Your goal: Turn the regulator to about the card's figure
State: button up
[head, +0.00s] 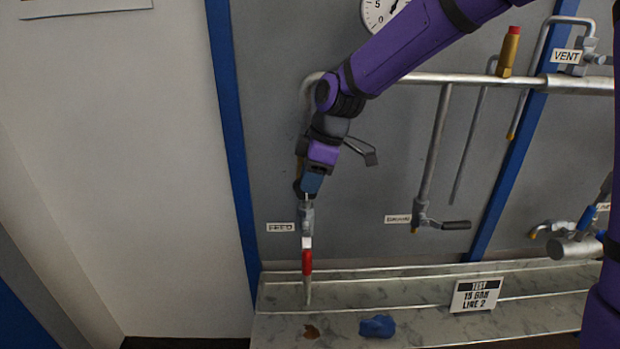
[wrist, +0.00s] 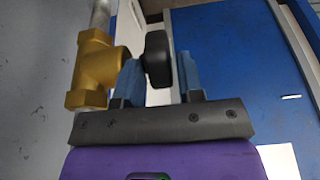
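In the wrist view a brass regulator body (wrist: 95,68) stands on a grey pipe, with a black knob (wrist: 157,60) at its right side. My gripper (wrist: 160,57) has its two blue fingers on either side of the knob. A gap shows between the knob and the right finger; the left finger is very near it, and I cannot tell if they touch. In the head view my gripper (head: 305,190) hides most of the regulator. The card (head: 475,296) on the ledge reads "TEST 15 BAR LINE 2". The gauge (head: 378,12) is cut off at the top; its needle reading is unclear.
A pipe (head: 430,79) runs across the grey panel. A red-topped brass valve (head: 509,52), a vent valve (head: 578,62) and a lever valve (head: 425,218) are to the right. A red-banded fitting (head: 307,262) hangs below my gripper. A blue cloth (head: 377,326) lies on the ledge.

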jog(key=v, duration=1)
jog(key=shift+r, duration=0.3)
jog(key=s+d+r+m+t+h, duration=0.1)
jog(key=s+d+r+m+t, duration=0.1)
jog(key=s+d+m, duration=0.6)
jog(key=s+d+r+m+t+h, duration=0.2)
jog(key=s+d+m, duration=0.7)
jog(key=s+d, duration=0.6)
jog(key=s+t, duration=0.1)
jog(key=s, duration=0.2)
jog(key=shift+m+h, duration=0.3)
jog(key=shift+s+d, duration=0.1)
dwell(1.5)
